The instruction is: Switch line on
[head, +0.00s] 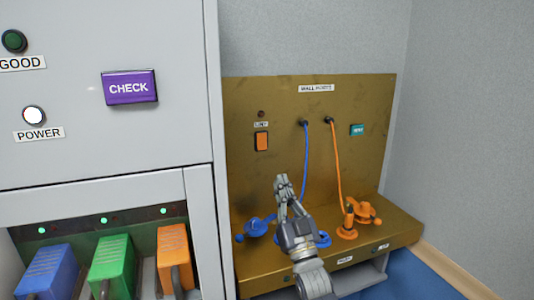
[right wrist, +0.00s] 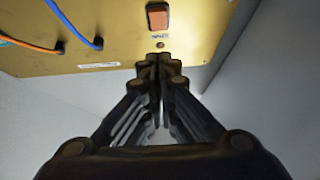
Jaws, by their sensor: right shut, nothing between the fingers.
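The orange rocker switch (head: 261,141) sits on the brown wall panel, under a small label and a dark, unlit-looking round lamp (head: 261,113). The label is too small to read surely. In the right wrist view the switch (right wrist: 158,16) is at the top, with its label and lamp below it. My right gripper (head: 281,180) is shut and empty, below and right of the switch in the head view. In the right wrist view its fingertips (right wrist: 160,60) point toward the panel just short of the switch in the picture; no contact shows. My left gripper is not in view.
A teal button (head: 357,130) and blue and orange hoses (head: 337,165) are on the panel. Blue (head: 257,227) and orange (head: 364,212) fittings stand on the ledge below.

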